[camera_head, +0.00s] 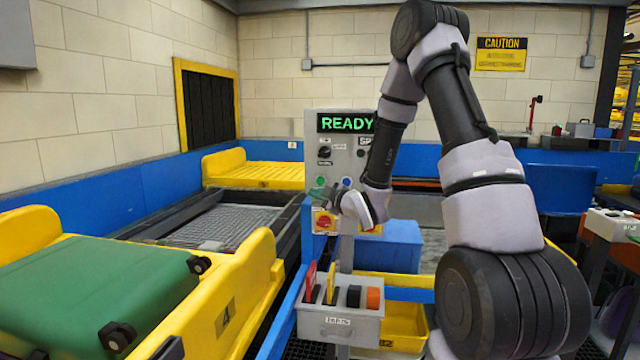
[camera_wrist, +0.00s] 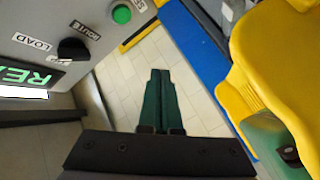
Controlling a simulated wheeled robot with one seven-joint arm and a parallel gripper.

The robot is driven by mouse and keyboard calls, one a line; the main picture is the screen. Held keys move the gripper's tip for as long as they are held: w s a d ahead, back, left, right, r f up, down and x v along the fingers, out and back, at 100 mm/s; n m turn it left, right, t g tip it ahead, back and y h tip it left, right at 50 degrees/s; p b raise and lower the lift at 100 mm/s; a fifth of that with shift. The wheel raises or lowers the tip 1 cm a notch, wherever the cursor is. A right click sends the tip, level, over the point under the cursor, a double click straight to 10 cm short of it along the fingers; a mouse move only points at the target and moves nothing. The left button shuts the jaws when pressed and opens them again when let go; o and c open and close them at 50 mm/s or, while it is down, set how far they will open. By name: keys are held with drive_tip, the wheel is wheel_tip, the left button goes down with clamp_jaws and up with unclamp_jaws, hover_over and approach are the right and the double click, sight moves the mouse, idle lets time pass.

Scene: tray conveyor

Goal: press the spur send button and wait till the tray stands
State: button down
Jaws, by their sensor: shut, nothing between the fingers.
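The control panel (camera_head: 314,150) stands in the middle of the head view, its screen reading READY. It carries a green button (camera_head: 320,182), a blue button (camera_head: 346,182) and a red stop button (camera_head: 325,222). My gripper (camera_head: 332,198) is in front of the panel's lower part. In the wrist view its dark green fingers (camera_wrist: 159,98) are shut together and empty. There a green button (camera_wrist: 121,14) on the panel is apart from the fingertips, its label partly cut off.
A dark selector knob (camera_wrist: 72,50) sits beside the LOAD and ROUTE labels. A grey mesh conveyor (camera_head: 225,222) runs behind the tray toward a yellow slatted section (camera_head: 255,176). A grey box (camera_head: 340,325) with several cards and blocks stands below the panel, beside a yellow bin (camera_head: 405,325).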

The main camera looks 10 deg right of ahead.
sight(320, 181)
drive_tip(key=w+d, duration=0.3)
drive_tip(key=w, duration=0.5)
drive_tip(key=shift+d, duration=0.2)
drive_tip(key=shift+w, duration=0.1)
idle(2.1)
drive_tip(key=shift+w+d, duration=0.15)
drive_tip(key=shift+w, duration=0.2)
drive_tip(key=shift+w+d, duration=0.2)
drive_tip(key=shift+w, duration=0.25)
idle(0.7)
drive_tip(key=shift+s, duration=0.1)
drive_tip(key=shift+s+a, duration=0.35)
drive_tip(key=shift+s, duration=0.4)
